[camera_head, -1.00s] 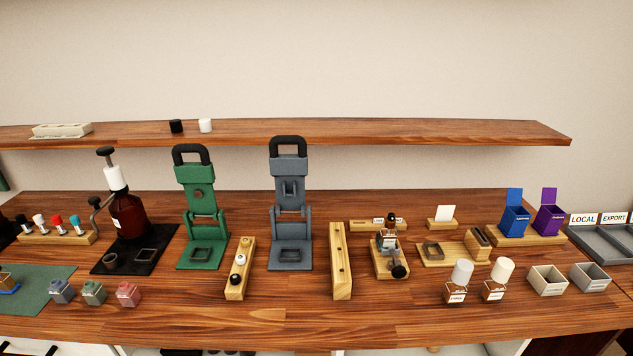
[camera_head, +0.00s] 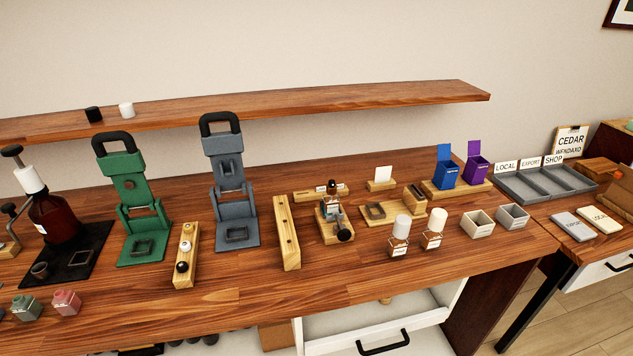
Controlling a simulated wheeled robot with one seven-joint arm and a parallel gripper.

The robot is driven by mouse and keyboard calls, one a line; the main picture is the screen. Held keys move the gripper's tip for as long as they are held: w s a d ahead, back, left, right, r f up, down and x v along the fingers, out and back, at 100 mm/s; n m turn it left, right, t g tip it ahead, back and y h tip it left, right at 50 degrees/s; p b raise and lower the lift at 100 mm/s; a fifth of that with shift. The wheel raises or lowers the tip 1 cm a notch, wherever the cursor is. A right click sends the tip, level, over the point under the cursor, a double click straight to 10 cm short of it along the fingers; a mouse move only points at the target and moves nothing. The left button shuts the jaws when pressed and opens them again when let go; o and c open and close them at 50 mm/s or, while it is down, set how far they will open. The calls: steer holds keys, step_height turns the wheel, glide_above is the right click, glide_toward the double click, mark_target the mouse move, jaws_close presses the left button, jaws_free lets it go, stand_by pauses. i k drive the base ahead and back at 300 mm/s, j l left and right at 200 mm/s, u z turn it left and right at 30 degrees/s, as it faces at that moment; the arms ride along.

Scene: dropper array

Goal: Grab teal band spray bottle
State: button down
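I cannot make out a teal band on any bottle. Two small clear bottles with tall white caps and white labels stand upright near the front right of the bench: the left one (camera_head: 399,245) and the right one (camera_head: 433,240). Their band colours are too small to tell. A small dark-capped bottle (camera_head: 332,205) stands in a wooden holder (camera_head: 325,238) left of them. A large brown bottle (camera_head: 55,219) with a white collar and dark top stands at the far left. My gripper is not in view.
A green press (camera_head: 147,249) and a grey press (camera_head: 238,236) stand on the bench (camera_head: 340,277). Two small open boxes (camera_head: 477,226) sit right of the white-capped bottles. Grey trays (camera_head: 520,183) lie at the right. A shelf (camera_head: 300,102) runs behind. The bench's front strip is mostly clear.

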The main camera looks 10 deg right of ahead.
mark_target(327, 199)
steer(key=i+j, duration=0.95)
steer(key=j, duration=0.2)
steer(key=i+j+z, duration=0.1)
steer(key=z, duration=1.55)
steer(key=i+j, duration=0.05)
